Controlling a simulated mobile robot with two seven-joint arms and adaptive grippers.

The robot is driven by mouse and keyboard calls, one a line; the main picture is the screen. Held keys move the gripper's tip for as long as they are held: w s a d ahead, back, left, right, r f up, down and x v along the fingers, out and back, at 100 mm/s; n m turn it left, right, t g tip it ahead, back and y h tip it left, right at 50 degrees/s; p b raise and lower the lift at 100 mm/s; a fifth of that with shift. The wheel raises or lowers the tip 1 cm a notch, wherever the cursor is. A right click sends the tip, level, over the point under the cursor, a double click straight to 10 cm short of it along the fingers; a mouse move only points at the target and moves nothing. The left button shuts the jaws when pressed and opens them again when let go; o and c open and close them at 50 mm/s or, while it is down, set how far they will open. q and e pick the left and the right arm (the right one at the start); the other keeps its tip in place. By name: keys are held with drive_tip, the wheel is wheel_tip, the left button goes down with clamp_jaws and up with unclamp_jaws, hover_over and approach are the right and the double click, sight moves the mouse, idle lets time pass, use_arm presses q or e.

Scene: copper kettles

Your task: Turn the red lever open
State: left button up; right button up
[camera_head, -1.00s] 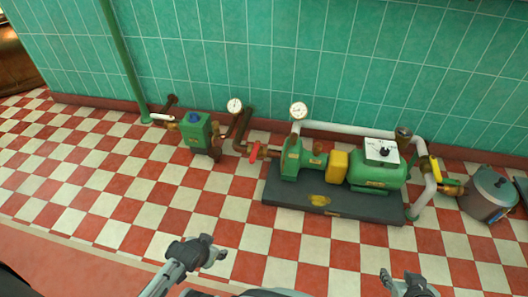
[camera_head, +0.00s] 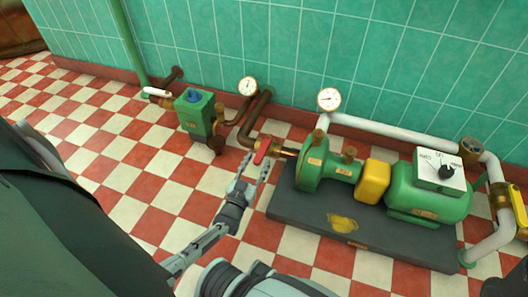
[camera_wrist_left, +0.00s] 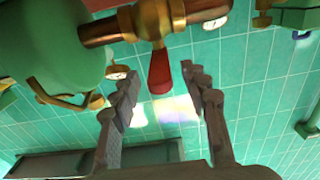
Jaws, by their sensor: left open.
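The red lever (camera_head: 263,149) sits on a brass valve (camera_head: 285,150) in the copper pipe left of the green pump. My left gripper (camera_head: 251,177) is open just in front of and below the lever, its fingers pointing up at it. In the left wrist view, the red lever (camera_wrist_left: 160,74) hangs from the brass valve body (camera_wrist_left: 155,18), between the two open fingertips of the left gripper (camera_wrist_left: 158,80). I cannot tell whether a finger touches it. My right gripper is not in view.
The green pump (camera_head: 315,170) with a yellow coupling guard (camera_head: 373,181) stands on a dark plinth (camera_head: 300,210) to the right. A green box (camera_head: 195,115) and gauges stand near the tiled wall. The checkered floor (camera_head: 150,190) left of the lever is clear.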

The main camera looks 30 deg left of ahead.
sight(262, 150)
use_arm(q)
drive_tip(key=shift+b+x, duration=0.7)
drive_tip(key=shift+x, duration=1.9)
drive_tip(key=shift+w, duration=0.1)
clamp_jaws()
